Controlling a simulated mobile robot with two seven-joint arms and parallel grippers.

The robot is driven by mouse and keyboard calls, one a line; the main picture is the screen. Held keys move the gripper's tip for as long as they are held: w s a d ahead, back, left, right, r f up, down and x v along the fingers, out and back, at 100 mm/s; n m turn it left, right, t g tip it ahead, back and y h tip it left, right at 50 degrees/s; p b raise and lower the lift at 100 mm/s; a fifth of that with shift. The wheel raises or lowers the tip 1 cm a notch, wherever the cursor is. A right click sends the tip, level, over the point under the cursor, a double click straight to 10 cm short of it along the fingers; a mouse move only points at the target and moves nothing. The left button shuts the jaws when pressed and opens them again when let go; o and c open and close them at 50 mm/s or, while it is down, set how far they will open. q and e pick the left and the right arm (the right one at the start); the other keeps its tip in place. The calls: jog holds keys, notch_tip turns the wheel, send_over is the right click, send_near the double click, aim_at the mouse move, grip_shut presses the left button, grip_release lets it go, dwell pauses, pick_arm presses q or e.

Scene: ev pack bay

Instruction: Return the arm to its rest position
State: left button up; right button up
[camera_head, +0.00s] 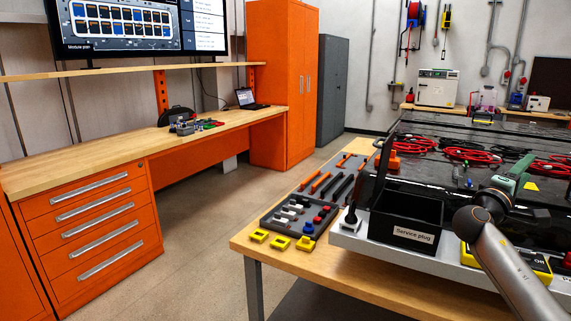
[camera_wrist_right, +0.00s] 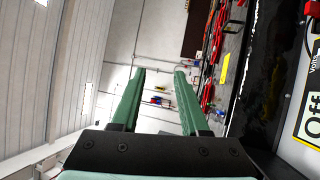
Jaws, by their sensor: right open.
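My right arm comes in from the lower right in the head view. Its green gripper (camera_head: 517,173) is held above the pack on the bench and points away from me. In the right wrist view the two green fingers (camera_wrist_right: 160,74) stand apart with nothing between them. A yellow meter (camera_head: 538,265) with an "Off" label lies below the arm and is partly hidden by it. The meter's display (camera_wrist_right: 312,105) also shows at the right edge of the wrist view, beside the gripper. My left gripper is in neither view.
A black "Service plug" bin (camera_head: 405,236) stands left of my arm. A grey tray (camera_head: 273,222) of small parts sits on the wooden bench (camera_head: 262,247). Red cables (camera_head: 470,155) lie on the pack beyond. The floor (camera_head: 205,230) left of the bench is clear.

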jog(key=s+a+f+n+y, duration=0.2)
jog(key=s+a+f+y, duration=0.15)
jog(key=f, duration=1.05)
jog(key=s+a+f+n+t+y, duration=0.1)
jog(key=s+a+f+y, duration=0.3)
jog(key=f, duration=0.9)
jog(key=s+a+f+n+y, duration=0.2)
jog(key=a+f+y, duration=0.4)
jog(key=f, duration=0.8)
jog(key=s+a+f+m+g+y, duration=0.1)
jog(key=s+a+f+m+y, duration=0.15)
jog(key=s+a+f, duration=0.6)
jog(key=s+a+f+m+g+y, duration=0.1)
jog(key=s+a+f+g+y, duration=0.2)
jog(key=s, duration=1.1)
jog(key=a+r+m+t+y+p, duration=0.1)
jog(key=a+m, duration=0.4)
jog(key=a, duration=0.5)
jog(key=shift+s+a+r+t+y+p, duration=0.2)
jog(key=shift+s+r+t+y+p, duration=0.2)
jog(key=shift+t+p, duration=0.1)
